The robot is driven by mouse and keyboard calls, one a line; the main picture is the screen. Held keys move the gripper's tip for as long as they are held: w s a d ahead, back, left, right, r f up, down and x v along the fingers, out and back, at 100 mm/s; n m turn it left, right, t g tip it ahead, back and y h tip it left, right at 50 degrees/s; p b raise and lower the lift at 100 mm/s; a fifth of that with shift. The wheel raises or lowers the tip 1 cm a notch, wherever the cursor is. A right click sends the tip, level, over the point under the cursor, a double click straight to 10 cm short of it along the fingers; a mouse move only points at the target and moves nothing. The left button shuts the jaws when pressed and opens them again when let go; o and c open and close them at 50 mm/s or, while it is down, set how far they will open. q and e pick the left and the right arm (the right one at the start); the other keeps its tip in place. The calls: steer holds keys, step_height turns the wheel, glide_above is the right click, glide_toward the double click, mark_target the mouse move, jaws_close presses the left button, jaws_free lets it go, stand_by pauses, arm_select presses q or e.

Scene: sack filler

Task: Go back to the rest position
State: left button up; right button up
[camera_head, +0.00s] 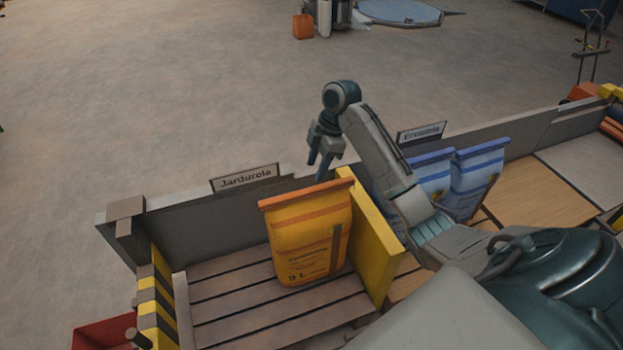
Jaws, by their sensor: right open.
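My right gripper (319,163) hangs above the back wall of the bay, a little beyond the top of an orange-yellow sack (308,238). It is open and nothing shows between its fingers. My right arm comes in from the lower right and crosses over a yellow divider. The sack stands upright on a slatted wooden floor (220,298), apart from the gripper. My left gripper is outside the view.
A yellow divider (372,235) separates the orange-yellow sack from blue sacks (478,175), partly hidden by my arm. A low grey wall (210,232) runs behind, with two name signs. A red bin (100,334) is at lower left. Open floor lies beyond.

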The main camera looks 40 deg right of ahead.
arm_select(q)
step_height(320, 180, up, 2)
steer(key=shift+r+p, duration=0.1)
steer(key=shift+p, duration=0.5)
arm_select(e)
steer(key=shift+v, duration=1.25)
